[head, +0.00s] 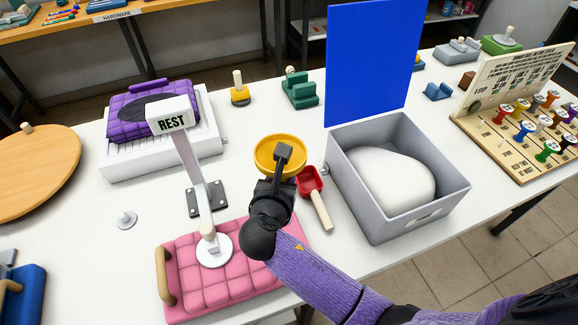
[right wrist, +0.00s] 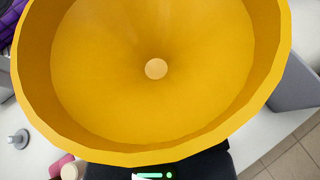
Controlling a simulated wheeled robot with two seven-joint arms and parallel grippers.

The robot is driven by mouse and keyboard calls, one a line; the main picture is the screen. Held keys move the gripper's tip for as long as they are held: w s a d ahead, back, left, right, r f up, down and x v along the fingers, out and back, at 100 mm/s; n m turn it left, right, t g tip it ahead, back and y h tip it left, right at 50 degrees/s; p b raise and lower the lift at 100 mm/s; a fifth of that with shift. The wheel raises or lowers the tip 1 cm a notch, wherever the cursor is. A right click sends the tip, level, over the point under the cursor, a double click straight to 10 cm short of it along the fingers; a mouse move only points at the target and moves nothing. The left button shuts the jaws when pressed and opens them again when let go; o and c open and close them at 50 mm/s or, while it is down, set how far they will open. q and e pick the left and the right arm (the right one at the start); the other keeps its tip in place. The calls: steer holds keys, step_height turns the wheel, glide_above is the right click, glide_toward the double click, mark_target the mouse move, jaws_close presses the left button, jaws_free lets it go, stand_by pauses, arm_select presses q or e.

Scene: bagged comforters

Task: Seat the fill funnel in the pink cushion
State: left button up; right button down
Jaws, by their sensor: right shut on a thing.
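The yellow fill funnel (head: 262,147) is in the grip of my right gripper (head: 284,152), above the table behind the pink cushion. In the right wrist view the funnel (right wrist: 100,80) fills most of the picture, its wide mouth facing the camera and a pale round hole at its centre. The fingertips are largely hidden there. The pink quilted cushion (head: 240,285) lies at the front of the table with a tan handle on its left side. A white disc with a knob (head: 213,250) shows on the cushion. My left gripper is not in view.
A post with a REST sign (head: 172,115) stands behind the cushion. A red scoop (head: 309,182) lies right of the funnel. A grey bin (head: 385,225) with white filling stands further right, before a blue panel (head: 370,60). A purple cushion (head: 125,115) is at the back left.

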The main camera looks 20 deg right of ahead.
steer(key=shift+a, duration=0.25)
steer(key=shift+r+p, duration=0.15)
steer(key=shift+p, duration=0.4)
step_height(320, 180, down, 4)
steer(key=b, duration=0.2)
steer(key=shift+b, duration=0.3)
steer(key=shift+f+b, duration=0.4)
steer(key=shift+f, duration=0.4)
arm_select(q)
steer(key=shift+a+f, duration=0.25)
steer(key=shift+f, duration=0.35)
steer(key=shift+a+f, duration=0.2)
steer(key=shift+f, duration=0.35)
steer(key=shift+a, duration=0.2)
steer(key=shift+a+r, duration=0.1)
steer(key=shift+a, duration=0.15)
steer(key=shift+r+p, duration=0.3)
steer(key=shift+p, duration=0.15)
arm_select(e)
steer(key=shift+r, duration=0.1)
